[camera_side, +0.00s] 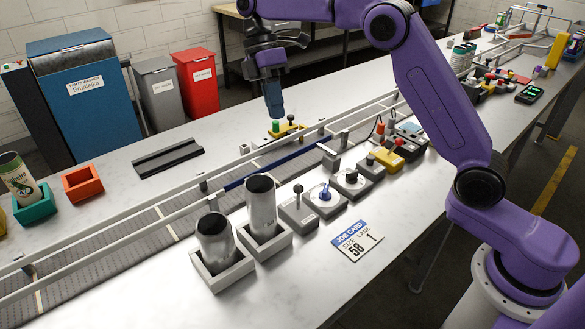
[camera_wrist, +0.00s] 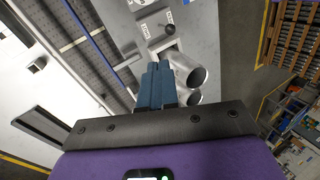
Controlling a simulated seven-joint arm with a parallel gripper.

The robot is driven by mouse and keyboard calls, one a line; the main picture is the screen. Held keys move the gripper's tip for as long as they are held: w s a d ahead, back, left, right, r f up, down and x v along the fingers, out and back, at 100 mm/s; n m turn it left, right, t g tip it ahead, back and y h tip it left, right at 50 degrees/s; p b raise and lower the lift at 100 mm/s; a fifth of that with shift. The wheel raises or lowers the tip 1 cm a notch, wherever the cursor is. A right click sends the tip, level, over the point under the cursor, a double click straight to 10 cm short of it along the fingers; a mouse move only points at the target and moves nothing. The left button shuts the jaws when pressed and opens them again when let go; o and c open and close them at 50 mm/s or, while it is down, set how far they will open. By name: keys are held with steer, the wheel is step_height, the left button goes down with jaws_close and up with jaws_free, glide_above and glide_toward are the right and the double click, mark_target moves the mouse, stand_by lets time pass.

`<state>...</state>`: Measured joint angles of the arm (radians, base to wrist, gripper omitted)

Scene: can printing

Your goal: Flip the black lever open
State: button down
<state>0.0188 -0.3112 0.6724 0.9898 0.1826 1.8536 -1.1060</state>
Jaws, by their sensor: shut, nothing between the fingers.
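A black-knobbed lever (camera_side: 298,189) stands up from a small grey box (camera_side: 297,213) on the near side of the conveyor, right of the two metal cans. In the wrist view a dark round knob (camera_wrist: 170,28) on a grey box shows beyond the fingertips, near the cans. My gripper (camera_side: 275,112) points down on the far side of the conveyor, above a yellow block with a green button, well apart from the lever. Its blue fingers are together and empty, as the wrist view (camera_wrist: 156,68) also shows.
Two metal cans (camera_side: 216,239) (camera_side: 261,205) stand in grey square holders left of the lever. A blue-knob dial (camera_side: 325,194) and several other control boxes line up to its right. Conveyor rails (camera_side: 205,200) lie between my gripper and the lever. A job card (camera_side: 357,240) lies in front.

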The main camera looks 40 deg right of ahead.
stand_by(0.3)
glide_toward(295, 186)
steer(key=x, duration=0.3)
steer(key=w+x, duration=0.1)
steer(key=x, duration=0.1)
steer(key=shift+s+d+f, duration=0.1)
steer(key=shift+d+f, duration=0.3)
steer(key=shift+s+a+f, duration=0.1)
steer(key=shift+s+f, duration=0.35)
steer(key=shift+f, duration=0.05)
steer(key=shift+s+r+t, duration=0.2)
steer(key=shift+s+t, duration=0.5)
steer(key=shift+s, duration=0.05)
steer(key=s+t, duration=0.2)
steer(key=shift+s+f+t, duration=0.1)
steer(key=shift+s+t, duration=0.05)
steer(key=shift+t, duration=0.25)
